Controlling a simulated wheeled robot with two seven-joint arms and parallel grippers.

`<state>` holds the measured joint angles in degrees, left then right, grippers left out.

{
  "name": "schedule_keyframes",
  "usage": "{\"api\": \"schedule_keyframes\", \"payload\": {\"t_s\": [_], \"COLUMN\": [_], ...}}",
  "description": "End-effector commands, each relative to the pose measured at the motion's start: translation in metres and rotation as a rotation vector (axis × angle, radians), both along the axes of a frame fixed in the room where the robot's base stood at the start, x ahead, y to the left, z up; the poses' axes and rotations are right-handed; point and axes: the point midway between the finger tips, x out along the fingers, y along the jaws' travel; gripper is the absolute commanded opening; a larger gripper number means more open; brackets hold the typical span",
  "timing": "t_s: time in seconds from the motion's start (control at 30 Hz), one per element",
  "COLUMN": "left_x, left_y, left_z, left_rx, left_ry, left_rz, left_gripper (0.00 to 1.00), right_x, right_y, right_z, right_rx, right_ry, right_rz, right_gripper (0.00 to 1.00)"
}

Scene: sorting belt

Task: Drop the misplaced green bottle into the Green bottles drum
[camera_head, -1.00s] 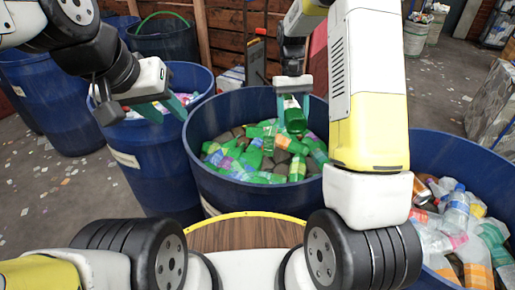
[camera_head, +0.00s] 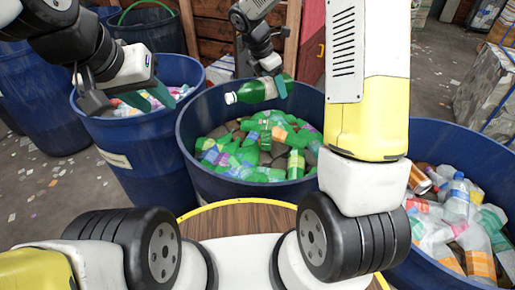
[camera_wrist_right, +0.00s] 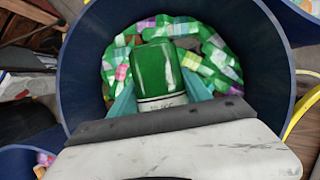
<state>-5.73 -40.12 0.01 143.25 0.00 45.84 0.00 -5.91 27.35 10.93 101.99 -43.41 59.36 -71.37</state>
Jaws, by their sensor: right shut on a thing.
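The green bottle (camera_head: 252,92), with a white cap end toward the left, lies nearly level in my right gripper (camera_head: 280,84). It is held above the far part of the blue drum (camera_head: 200,170) that contains several green bottles. In the right wrist view, the teal fingers sit on both sides of the bottle (camera_wrist_right: 166,66), with the drum's blue wall (camera_wrist_right: 84,65) around and below. My left gripper (camera_head: 152,98) is empty, its teal fingers apart, over the rim area of the drum to the left. No drum label is readable.
A blue drum (camera_head: 130,170) with mixed bottles stands at left. Another (camera_head: 430,150) at right holds clear bottles and cans. A round wooden top with yellow edge (camera_head: 235,218) is in front. A further blue drum (camera_head: 45,110) stands at far left.

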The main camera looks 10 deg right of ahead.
Motion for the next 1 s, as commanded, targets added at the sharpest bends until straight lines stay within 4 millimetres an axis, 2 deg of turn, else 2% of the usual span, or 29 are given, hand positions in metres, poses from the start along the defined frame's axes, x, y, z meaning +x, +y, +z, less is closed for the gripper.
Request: {"api": "schedule_keyframes", "payload": {"t_s": [0.2, 0.4, 0.8, 0.83, 0.93, 1.0], "left_x": [0.0, 0.0, 0.0, 0.0, 0.0, 0.0], "left_y": [0.0, 0.0, 0.0, 0.0, 0.0, 0.0], "left_z": [0.0, 0.0, 0.0, 0.0, 0.0, 0.0], "left_rx": [0.0, 0.0, 0.0, 0.0, 0.0, 0.0], "left_ry": [0.0, 0.0, 0.0, 0.0, 0.0, 0.0], "left_rz": [0.0, 0.0, 0.0, 0.0, 0.0, 0.0], "left_gripper": [0.36, 0.36, 0.36, 0.36, 0.36, 0.36], "right_x": [-0.001, 0.0, 0.0, 0.0, 0.0, 0.0], "right_y": [0.0, 0.0, 0.0, 0.0, 0.0, 0.0], "right_z": [-0.027, -0.045, -0.051, -0.051, -0.051, -0.051], "right_rx": [0.0, 0.0, 0.001, 0.001, 0.001, 0.001], "right_ry": [0.004, 0.003, 0.0, 0.0, 0.0, 0.0], "right_rz": [-0.002, -0.004, -0.005, -0.005, -0.005, -0.005], "right_gripper": [0.18, 0.18, 0.18, 0.62, 0.82, 0.82]}}
